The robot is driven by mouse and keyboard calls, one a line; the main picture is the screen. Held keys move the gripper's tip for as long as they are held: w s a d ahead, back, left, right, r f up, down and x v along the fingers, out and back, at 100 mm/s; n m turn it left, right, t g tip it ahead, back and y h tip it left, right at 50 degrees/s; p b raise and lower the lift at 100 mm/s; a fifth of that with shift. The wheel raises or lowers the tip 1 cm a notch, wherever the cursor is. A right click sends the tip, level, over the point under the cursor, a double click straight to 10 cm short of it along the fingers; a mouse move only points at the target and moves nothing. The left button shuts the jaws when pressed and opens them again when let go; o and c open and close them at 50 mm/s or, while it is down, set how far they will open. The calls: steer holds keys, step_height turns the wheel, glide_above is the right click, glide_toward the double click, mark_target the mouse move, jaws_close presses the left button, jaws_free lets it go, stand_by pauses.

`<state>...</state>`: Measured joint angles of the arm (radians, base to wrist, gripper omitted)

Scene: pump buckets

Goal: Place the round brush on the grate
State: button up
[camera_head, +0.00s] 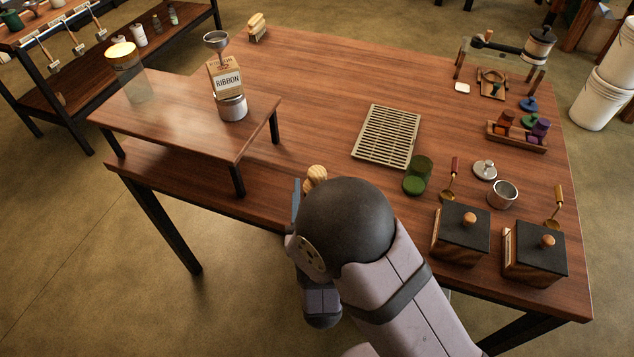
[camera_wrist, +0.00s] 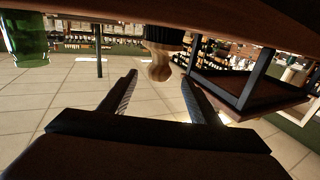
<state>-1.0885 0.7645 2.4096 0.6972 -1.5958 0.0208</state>
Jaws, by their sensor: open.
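The round brush (camera_head: 316,176) stands near the table's front edge. Its wooden knob shows above my arm in the head view; the rest is hidden. In the wrist view, which looks upside down, the brush (camera_wrist: 160,65) shows its pale knob and dark bristles against the table. My gripper (camera_wrist: 158,88) is open and empty, with its two fingers apart on either side of the knob in that view. In the head view, the gripper (camera_head: 297,196) is mostly hidden by my wrist. The slatted metal grate (camera_head: 388,137) lies flat and empty at mid-table.
Lidded boxes (camera_head: 461,234) stand at front right. Another brush (camera_head: 257,27) lies at the back.

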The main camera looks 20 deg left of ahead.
mark_target(317, 180)
steer(key=shift+p+x, duration=0.75)
steer(key=shift+x, duration=1.9)
steer(key=shift+d, duration=0.15)
steer(key=shift+c, duration=0.6)
steer(key=c, duration=1)
